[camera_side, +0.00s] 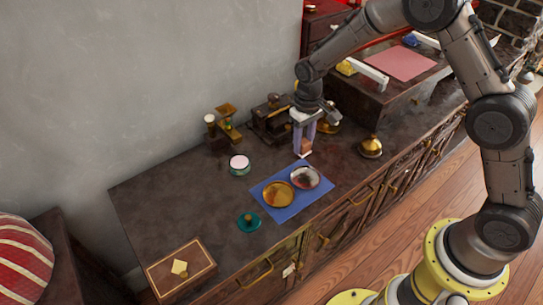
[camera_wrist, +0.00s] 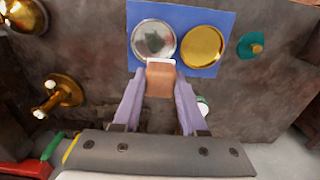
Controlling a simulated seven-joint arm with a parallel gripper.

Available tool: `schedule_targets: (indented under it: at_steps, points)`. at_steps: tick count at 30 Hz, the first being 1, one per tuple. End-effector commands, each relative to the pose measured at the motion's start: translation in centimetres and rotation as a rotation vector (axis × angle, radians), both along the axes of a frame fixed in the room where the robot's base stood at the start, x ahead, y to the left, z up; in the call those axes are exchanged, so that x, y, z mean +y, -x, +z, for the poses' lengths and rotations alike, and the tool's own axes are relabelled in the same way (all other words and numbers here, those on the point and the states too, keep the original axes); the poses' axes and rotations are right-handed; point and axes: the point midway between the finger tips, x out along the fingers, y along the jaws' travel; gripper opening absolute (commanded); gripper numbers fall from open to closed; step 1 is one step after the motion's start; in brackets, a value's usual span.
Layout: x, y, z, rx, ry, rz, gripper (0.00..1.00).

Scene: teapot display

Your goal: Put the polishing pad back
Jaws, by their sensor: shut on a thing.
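My gripper (camera_side: 303,145) is shut on a small brown block with a white edge, which looks like the polishing pad (camera_wrist: 160,78). Its pale purple fingers (camera_wrist: 157,100) clasp the block from both sides. In the side view the pad (camera_side: 305,154) shows at the fingertips, just behind the blue mat (camera_side: 285,211). On the mat lie a silver disc (camera_side: 305,177) and a gold disc (camera_side: 278,194). In the wrist view the pad overlaps the lower edge of the silver disc (camera_wrist: 153,38); I cannot tell its height above the surface.
A white-topped round tin (camera_side: 239,163) stands left of the mat. A teal lid (camera_side: 249,223) lies in front of it. A wooden box (camera_side: 181,267) is at front left. A brass dome (camera_side: 370,147) stands to the right, and brass devices (camera_side: 224,126) at the back.

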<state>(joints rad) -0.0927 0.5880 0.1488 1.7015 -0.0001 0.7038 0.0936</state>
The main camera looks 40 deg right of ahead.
Motion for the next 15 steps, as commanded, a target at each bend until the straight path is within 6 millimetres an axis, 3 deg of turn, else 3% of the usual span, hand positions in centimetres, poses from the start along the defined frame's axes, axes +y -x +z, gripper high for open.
schedule_targets:
  at_steps: [9, 15]
  points:
    - [0.6, -6.1, -2.9, -0.001, 0.000, 0.001, 0.00]
    - [0.9, -9.2, -5.3, 0.002, 0.000, 0.001, 0.00]
